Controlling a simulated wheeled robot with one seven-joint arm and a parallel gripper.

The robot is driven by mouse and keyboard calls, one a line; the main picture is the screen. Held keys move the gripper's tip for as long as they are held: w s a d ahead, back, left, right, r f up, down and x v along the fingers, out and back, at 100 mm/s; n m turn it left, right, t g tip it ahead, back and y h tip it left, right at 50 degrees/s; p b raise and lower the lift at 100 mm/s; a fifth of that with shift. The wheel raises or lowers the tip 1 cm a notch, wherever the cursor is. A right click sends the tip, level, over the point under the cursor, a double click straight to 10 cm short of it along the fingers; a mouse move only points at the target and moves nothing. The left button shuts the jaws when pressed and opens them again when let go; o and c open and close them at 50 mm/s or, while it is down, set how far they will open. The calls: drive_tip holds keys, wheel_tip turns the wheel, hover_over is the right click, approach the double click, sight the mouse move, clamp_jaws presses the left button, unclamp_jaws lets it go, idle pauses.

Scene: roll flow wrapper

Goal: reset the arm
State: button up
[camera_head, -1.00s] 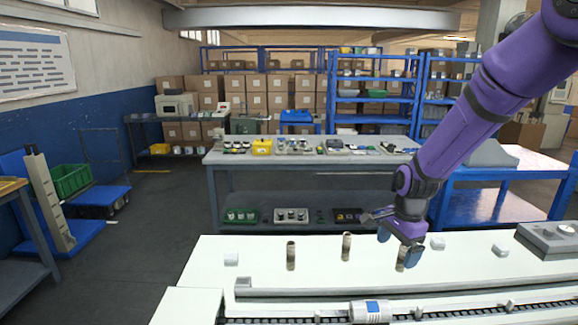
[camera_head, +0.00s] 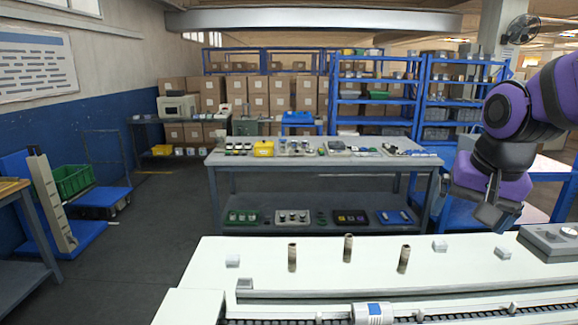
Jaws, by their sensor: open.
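My gripper (camera_head: 497,217) hangs at the right, above the back right part of the white machine top. It is open, and I see nothing between its fingers. My purple arm reaches in from the right edge. Three brown rolls stand upright and apart on the white top: a left roll (camera_head: 292,257), a middle roll (camera_head: 348,247) and a right roll (camera_head: 403,259). The gripper is apart from all of them.
The white machine top (camera_head: 215,280) carries small white blocks (camera_head: 440,246) and a grey control box (camera_head: 552,240). A conveyor with a white and blue packet (camera_head: 373,313) runs along the front. A grey workbench (camera_head: 215,160) stands behind. Floor at left is mostly clear.

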drive_tip(key=s+r+n+t, duration=0.1)
drive_tip(key=s+r+n, duration=0.1)
drive_tip(key=s, duration=0.4)
drive_tip(key=s+d+r+n, duration=0.1)
drive_tip(key=s+n, duration=0.2)
drive_tip(key=s, duration=0.3)
drive_tip(key=shift+r+t, duration=0.35)
drive_tip(key=shift+t, duration=0.05)
drive_tip(key=shift+w+d, duration=0.1)
idle(0.8)
